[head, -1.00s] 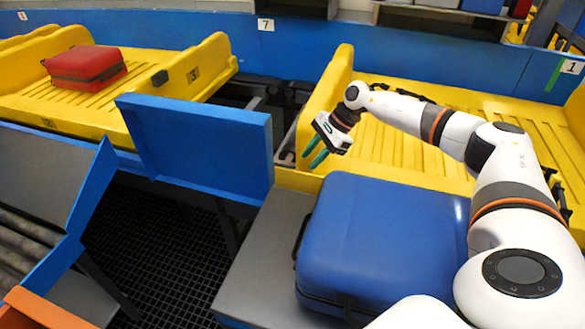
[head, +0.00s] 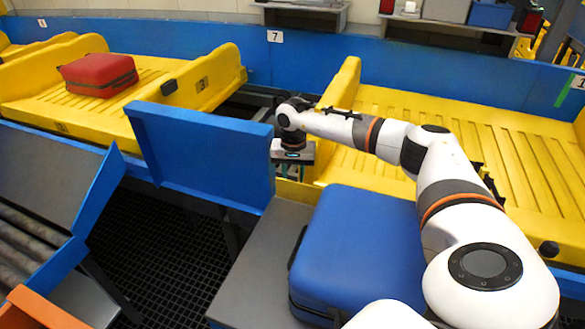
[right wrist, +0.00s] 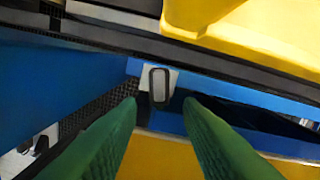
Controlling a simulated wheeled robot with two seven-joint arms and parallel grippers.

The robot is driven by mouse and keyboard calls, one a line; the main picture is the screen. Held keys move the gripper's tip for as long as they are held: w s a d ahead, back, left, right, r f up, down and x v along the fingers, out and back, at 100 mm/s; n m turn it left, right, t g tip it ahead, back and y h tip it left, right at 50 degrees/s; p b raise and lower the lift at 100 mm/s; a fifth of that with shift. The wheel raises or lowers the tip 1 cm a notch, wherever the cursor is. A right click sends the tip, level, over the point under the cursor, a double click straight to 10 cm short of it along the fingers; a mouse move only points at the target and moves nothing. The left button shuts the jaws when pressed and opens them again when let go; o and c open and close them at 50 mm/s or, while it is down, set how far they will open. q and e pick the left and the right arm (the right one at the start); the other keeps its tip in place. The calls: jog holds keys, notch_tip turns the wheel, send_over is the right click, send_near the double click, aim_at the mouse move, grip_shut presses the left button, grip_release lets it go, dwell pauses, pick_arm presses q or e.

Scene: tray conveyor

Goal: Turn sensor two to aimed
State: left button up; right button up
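In the right wrist view, a small dark upright block with a pale rim (right wrist: 159,86) sits on a light plate on a blue rail. It looks like a sensor, but I cannot read a number or its aim. My right gripper (right wrist: 159,104) has its two green fingers apart, one to each side below the block in the picture, with nothing between the tips that I can see gripped. In the head view my right gripper (head: 288,172) points down beside the blue panel's right edge; the sensor is hidden there. My left gripper is not in view.
A blue upright panel (head: 200,155) stands left of the gripper. A blue suitcase (head: 355,250) lies on a grey platform (head: 250,270) in front. Yellow trays (head: 500,140) lie behind; a red suitcase (head: 98,75) is on the left one (head: 205,75).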

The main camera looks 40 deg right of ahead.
jog(key=shift+f, duration=2.15)
jog(key=shift+c, duration=0.4)
grip_shut()
